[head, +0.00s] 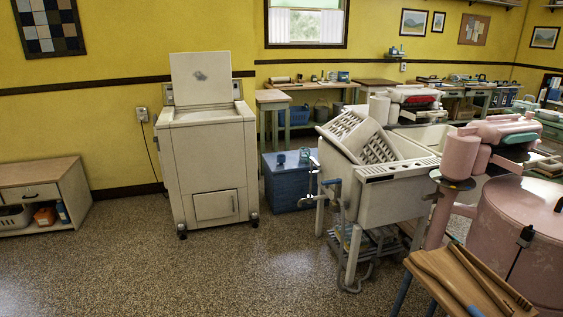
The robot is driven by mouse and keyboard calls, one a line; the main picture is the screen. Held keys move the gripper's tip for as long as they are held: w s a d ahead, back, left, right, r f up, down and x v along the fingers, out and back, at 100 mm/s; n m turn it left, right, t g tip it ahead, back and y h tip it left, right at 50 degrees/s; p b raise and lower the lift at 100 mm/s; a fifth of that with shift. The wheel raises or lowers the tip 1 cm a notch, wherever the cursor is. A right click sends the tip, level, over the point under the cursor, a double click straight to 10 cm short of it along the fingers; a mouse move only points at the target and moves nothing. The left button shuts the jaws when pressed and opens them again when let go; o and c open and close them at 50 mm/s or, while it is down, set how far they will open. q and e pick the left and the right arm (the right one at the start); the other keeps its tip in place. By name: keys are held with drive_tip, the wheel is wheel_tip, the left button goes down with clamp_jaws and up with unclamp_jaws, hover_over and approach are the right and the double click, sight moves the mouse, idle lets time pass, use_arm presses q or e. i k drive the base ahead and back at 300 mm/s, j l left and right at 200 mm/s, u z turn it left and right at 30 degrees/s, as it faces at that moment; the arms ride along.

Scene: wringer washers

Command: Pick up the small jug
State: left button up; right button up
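I cannot make out a small jug with certainty. A small dark blue item (281,159) stands on top of a blue box (290,184) between the washer and the sink; it is too small to tell whether it is a jug. A second small blue item (304,153) is beside it, near the sink's pipework. Neither of my grippers shows in the head view.
A cream washer (208,160) with its lid raised stands at the wall. A white sink (388,201) with pipes stands right of centre. A pink wringer washer (520,235) and a wooden washboard-like tray (462,280) fill the right front. The speckled floor (190,275) is clear.

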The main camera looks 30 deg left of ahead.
sight(305, 152)
drive_tip(key=i+j+u, duration=0.5)
drive_tip(key=i, duration=0.25)
drive_tip(key=i+j+u, duration=0.25)
drive_tip(key=i, duration=0.15)
drive_tip(key=i+j+u, duration=0.1)
drive_tip(key=i, duration=0.95)
drive_tip(key=i+j, duration=0.1)
drive_tip(key=i, duration=0.95)
drive_tip(key=j+u, duration=0.05)
